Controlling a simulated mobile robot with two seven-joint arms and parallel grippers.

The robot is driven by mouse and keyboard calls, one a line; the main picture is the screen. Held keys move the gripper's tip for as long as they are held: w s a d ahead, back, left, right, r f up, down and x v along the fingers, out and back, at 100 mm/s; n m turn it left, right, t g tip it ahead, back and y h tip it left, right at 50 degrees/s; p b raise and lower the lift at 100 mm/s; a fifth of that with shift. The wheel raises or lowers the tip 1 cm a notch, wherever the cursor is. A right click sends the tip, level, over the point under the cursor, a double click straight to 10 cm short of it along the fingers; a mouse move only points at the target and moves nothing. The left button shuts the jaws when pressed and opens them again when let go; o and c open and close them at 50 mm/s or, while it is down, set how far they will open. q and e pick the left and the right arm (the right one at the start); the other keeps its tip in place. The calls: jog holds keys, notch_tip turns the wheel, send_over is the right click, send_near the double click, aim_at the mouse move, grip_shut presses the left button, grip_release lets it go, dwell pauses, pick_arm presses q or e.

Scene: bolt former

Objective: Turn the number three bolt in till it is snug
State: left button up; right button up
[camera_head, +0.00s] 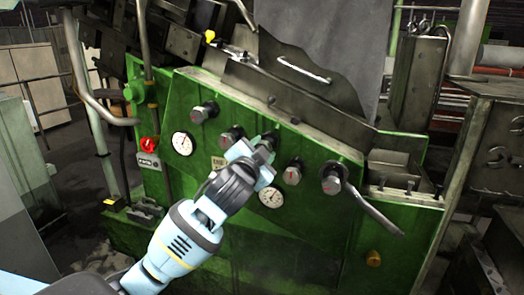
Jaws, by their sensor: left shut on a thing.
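My left gripper (262,154) reaches in from the lower left to the front of the green machine panel (310,235). It is shut on the third bolt (271,137) from the left in the row. Only the bolt's dark part by the panel shows; its head is hidden by the fingers. I cannot tell how deep it sits. The other bolts in the row have grey heads: the first (202,113), the second (229,138), the fourth (293,173) and the fifth (333,180). My right gripper is not in view.
Two round gauges, one at the left (182,143) and one below my gripper (271,197), sit on the panel. A lever (376,211) sticks out at the right. A red switch (148,144) and a bent grey pipe (88,92) stand at the left.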

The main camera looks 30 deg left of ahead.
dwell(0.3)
pick_arm(q)
jog(key=o, duration=1)
jog(key=shift+v, duration=3.9)
